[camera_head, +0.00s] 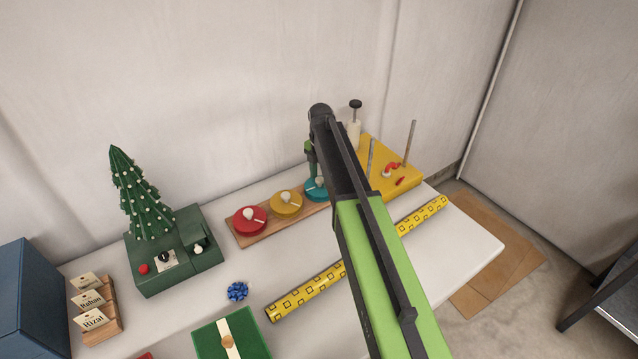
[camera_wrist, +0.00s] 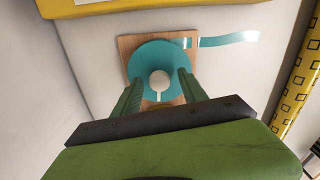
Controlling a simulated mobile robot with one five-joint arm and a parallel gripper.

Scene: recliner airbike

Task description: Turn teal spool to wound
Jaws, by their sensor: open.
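The teal spool (camera_head: 314,188) sits at the right end of a wooden board (camera_head: 245,239), partly hidden by my arm in the head view. In the wrist view the teal spool (camera_wrist: 143,60) is a round disc with a white knob (camera_wrist: 159,80) in its middle. A teal ribbon tail (camera_wrist: 228,40) extends from it onto the table. My gripper (camera_wrist: 158,84) is open, with its green fingers on either side of the knob, over the disc. I cannot tell whether the fingers touch the disc. In the head view my gripper (camera_head: 312,172) is above the spool.
A red spool (camera_head: 249,220) and a yellow spool (camera_head: 286,205) share the board. A yellow box (camera_head: 395,165) with upright rods stands close on the right. A patterned yellow roll (camera_head: 305,292) lies in front. A small green tree (camera_head: 140,195) on a green box stands left.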

